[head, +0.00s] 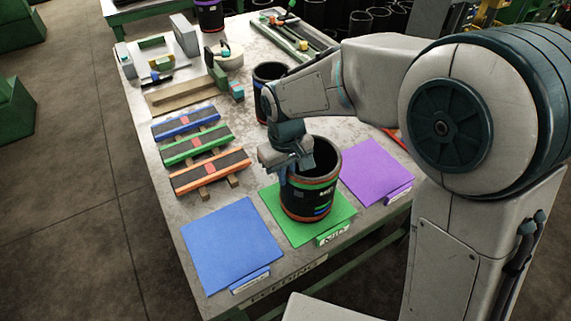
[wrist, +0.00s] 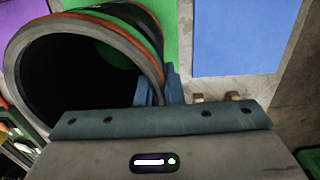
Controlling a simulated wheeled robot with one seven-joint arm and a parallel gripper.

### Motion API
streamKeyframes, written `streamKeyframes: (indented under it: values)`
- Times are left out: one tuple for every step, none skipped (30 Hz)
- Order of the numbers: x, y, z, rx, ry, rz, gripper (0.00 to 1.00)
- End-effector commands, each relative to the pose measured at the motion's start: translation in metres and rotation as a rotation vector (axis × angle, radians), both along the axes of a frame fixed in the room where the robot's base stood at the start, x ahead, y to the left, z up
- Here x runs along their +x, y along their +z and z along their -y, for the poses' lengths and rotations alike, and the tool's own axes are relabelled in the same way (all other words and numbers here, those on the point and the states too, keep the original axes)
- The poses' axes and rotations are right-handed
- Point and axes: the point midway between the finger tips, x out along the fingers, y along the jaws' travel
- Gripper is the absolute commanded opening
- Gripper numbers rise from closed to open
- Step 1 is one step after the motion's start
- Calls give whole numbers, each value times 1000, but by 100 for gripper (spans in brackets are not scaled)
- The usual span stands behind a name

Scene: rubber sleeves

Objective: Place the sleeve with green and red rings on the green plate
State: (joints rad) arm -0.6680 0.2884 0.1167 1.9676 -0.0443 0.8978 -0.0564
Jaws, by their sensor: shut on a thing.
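The black sleeve with green and red rings (head: 312,185) is upright over the green plate (head: 338,222) in the head view. Its lower end appears to be at the plate, but I cannot tell whether it touches. My gripper (head: 288,168) is shut on the sleeve's wall at its upper left side. In the wrist view the sleeve's open mouth (wrist: 70,85) fills the left, with the green plate (wrist: 128,10) showing beyond it and through it. The sleeve hides the middle of the plate.
A blue plate (head: 232,243) lies to the left and a purple plate (head: 372,170) to the right. Striped blocks (head: 197,145) stand behind the plates on the left. Another black sleeve (head: 268,76) stands farther back beside my arm. Tools lie toward the far end of the table.

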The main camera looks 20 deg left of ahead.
Motion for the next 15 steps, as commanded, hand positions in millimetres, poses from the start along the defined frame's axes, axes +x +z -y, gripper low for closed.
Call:
streamKeyframes:
  values:
    - [1,1,0,2,0,4,0]
    - [1,1,0,3,0,5,0]
    - [1,1,0,3,0,5,0]
    - [1,1,0,3,0,5,0]
    - [1,1,0,3,0,5,0]
    - [1,1,0,3,0,5,0]
    - [1,1,0,3,0,5,0]
    - [1,1,0,3,0,5,0]
    - [1,0,0,3,0,5,0]
    - [1,-1,0,3,0,5,0]
    - [1,-2,0,3,0,5,0]
    - [0,-4,0,1,0,1,10]
    - [0,-3,0,1,0,1,18]
    - [0,-3,0,1,0,1,27]
    - [0,-3,0,1,0,1,29]
